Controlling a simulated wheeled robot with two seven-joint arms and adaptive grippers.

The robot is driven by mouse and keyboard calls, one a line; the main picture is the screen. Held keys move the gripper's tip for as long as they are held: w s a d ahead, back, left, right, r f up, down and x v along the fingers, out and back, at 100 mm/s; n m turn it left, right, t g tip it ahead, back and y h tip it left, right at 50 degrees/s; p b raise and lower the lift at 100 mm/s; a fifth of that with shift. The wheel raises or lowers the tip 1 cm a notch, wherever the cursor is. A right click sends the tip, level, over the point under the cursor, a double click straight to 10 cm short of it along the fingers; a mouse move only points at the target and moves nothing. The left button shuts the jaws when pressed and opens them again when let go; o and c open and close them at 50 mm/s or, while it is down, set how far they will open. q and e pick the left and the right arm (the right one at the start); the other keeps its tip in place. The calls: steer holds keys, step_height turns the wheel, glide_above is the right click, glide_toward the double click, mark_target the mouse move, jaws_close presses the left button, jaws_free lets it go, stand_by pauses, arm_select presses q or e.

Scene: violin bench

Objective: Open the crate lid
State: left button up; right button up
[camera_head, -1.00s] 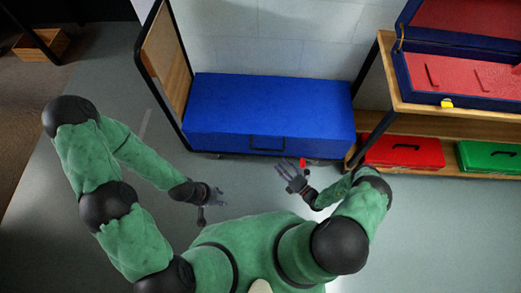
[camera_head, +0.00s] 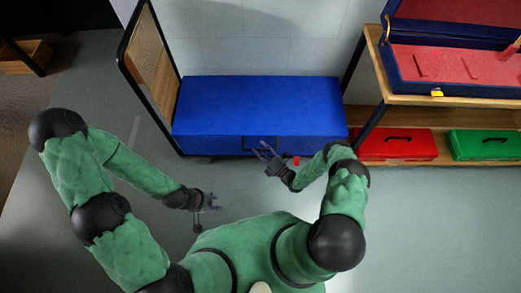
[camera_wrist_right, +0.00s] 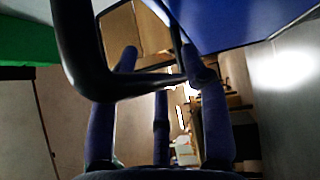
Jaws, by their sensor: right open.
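The blue crate (camera_head: 258,103) stands shut against the wall, its lid flat on top. Its dark handle (camera_head: 262,143) is on the front face. My right gripper (camera_head: 266,152) is open at the front of the crate, at the handle. In the right wrist view the black handle bar (camera_wrist_right: 120,92) crosses close to the spread fingers, and the crate's blue surface (camera_wrist_right: 235,22) is above. I cannot tell whether the fingers touch the handle. My left gripper (camera_head: 213,201) is open and empty over the floor, in front and to the left of the crate.
A wooden shelf (camera_head: 455,102) at right carries an open blue case with red lining (camera_head: 465,65). Below are a red case (camera_head: 395,147) and a green case (camera_head: 485,146). A framed panel (camera_head: 152,75) borders the crate at left.

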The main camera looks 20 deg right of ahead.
jaws_close()
arm_select(q)
steer(key=shift+r, duration=0.1)
arm_select(e)
steer(key=shift+r, duration=0.1)
